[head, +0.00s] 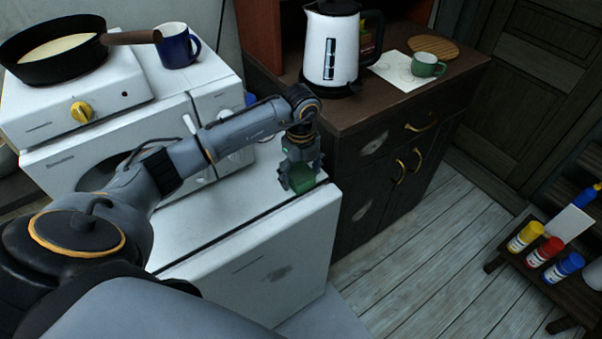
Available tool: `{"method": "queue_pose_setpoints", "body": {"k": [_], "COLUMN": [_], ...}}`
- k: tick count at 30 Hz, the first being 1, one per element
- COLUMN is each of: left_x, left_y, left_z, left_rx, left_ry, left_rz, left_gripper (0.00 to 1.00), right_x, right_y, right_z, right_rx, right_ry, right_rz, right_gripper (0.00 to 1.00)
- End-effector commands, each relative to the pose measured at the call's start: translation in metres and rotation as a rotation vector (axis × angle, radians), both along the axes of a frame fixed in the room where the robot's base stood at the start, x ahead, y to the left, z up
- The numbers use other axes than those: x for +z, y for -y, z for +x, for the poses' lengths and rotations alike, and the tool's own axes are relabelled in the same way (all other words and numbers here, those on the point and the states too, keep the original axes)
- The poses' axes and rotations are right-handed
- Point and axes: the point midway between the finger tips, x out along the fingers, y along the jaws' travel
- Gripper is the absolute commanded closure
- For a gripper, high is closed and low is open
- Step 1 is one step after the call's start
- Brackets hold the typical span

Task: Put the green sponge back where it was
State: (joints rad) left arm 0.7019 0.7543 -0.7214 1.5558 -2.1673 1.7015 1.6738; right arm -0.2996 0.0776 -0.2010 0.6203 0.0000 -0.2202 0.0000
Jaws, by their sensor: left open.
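The green sponge (303,183) rests on top of the white appliance (210,228), near its right front corner. My left gripper (298,178) points down right at the sponge, and its fingers partly cover it. The gripper is open, with its fingers beside the sponge; whether they touch it I cannot tell. My right gripper is not in view.
A hot plate (125,80) with a frying pan (60,60) and a blue mug (177,45) stand at the left. A kettle (331,45), green cup (426,65) and paper (398,74) are on the dark cabinet (385,120). Paint bottles (525,236) stand at the right. Floor between is clear.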

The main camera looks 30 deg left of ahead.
Motion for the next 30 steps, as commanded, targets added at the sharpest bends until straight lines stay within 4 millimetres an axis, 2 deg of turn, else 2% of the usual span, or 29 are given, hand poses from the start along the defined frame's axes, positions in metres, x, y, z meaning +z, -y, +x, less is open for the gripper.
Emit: {"method": "queue_pose_setpoints", "body": {"k": [8,21,25,30], "left_x": [0.012,0.100,0.116,0.123], "left_y": [0.000,0.000,0.000,0.000], "left_z": [0.001,0.001,0.001,0.000], "left_rx": [-0.001,-0.001,0.000,0.000], "left_ry": [0.003,0.004,0.002,0.000], "left_rz": [0.000,0.000,-0.001,0.000], "left_gripper": [0.20,0.20,0.20,0.20], "right_x": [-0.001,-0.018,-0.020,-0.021], "right_y": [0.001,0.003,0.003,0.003], "right_z": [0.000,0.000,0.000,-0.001], "right_rx": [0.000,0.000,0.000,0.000], "right_ry": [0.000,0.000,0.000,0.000], "right_rz": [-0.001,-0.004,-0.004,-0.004], "right_gripper": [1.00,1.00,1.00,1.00]}}
